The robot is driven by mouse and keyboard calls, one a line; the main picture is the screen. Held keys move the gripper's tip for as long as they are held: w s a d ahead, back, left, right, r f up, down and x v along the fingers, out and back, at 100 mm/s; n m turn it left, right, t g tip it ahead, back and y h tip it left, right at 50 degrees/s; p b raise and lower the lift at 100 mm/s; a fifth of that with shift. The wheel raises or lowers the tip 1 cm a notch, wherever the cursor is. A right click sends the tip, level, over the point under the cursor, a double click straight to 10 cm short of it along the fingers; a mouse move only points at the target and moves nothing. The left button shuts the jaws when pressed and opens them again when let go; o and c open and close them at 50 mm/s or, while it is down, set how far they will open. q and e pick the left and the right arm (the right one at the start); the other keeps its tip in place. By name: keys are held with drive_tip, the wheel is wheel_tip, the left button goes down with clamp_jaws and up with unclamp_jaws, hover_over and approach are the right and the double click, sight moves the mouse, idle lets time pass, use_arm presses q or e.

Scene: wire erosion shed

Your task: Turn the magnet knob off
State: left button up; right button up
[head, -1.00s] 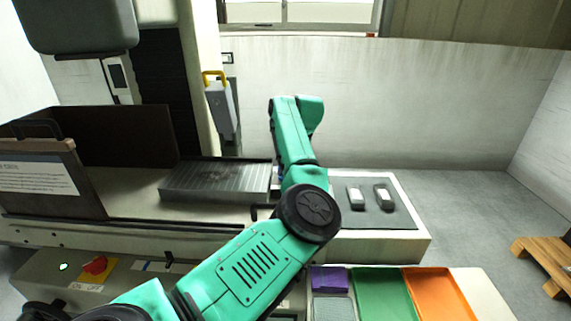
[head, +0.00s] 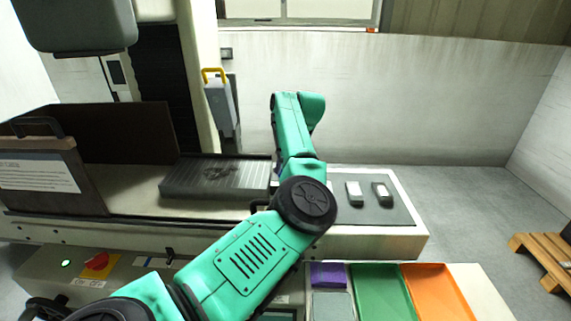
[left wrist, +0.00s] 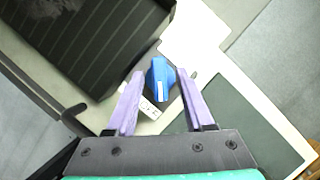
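A blue knob (left wrist: 161,77) with a white mark shows in the left wrist view, beside the end of the dark ribbed chuck block (left wrist: 90,45). A small white label (left wrist: 150,108) lies by it. My left gripper (left wrist: 156,76) has its two purple fingers apart, one on each side of the knob. I cannot tell whether either finger touches it. In the head view the chuck block (head: 215,180) lies on the machine table, and my green left arm hides the gripper and most of the knob's area. My right gripper is not in view.
A red switch (head: 96,262) on a yellow plate sits on the front panel. Purple, green (head: 380,295) and orange trays stand in front. A signboard (head: 45,180) stands on the table's left.

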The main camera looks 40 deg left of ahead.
use_arm(q)
drive_tip(key=v, duration=1.4)
drive_tip(key=shift+r, duration=0.25)
